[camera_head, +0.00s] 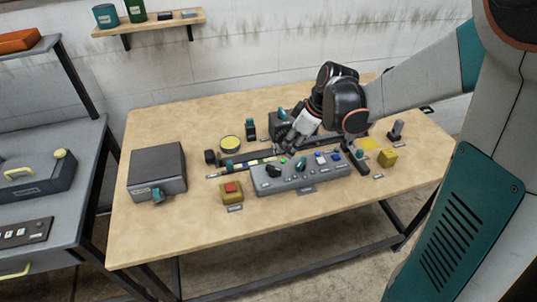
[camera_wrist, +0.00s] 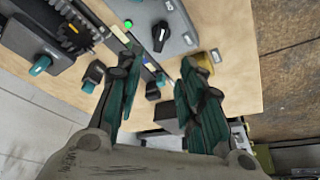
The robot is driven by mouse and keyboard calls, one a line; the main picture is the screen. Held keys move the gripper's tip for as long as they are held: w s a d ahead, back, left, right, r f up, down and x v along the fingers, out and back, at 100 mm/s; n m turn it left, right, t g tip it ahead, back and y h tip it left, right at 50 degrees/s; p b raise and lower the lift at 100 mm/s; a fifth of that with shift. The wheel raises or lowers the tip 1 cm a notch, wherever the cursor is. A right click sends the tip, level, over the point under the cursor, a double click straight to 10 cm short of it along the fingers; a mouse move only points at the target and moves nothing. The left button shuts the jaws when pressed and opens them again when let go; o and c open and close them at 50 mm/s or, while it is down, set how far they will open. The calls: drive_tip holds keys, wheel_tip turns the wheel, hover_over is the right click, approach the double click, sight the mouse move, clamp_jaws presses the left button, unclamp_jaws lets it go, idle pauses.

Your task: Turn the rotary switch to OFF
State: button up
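A grey control panel (camera_head: 285,187) stands on the table near its front middle. A black rotary knob (camera_head: 273,171) sits on its left part. It also shows in the wrist view (camera_wrist: 160,36), with a pale pointer line; its labels are too small to read. I cannot tell which knob is the named rotary switch. My gripper (camera_head: 284,143) is above the table just behind the panel. In the wrist view my gripper (camera_wrist: 152,78) has its two teal fingers apart, nothing between them, clear of the black knob.
A grey box (camera_head: 158,168) with a teal knob stands at the left. A yellow block with a red button (camera_head: 231,191) is left of the panel. A dark box (camera_head: 283,122) with a teal knob stands behind my gripper. The table's front right is clear.

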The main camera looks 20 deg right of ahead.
sight(274, 167)
drive_tip(key=b+x, duration=0.4)
drive_tip(key=x, duration=0.9)
drive_tip(key=shift+f, duration=0.15)
clamp_jaws()
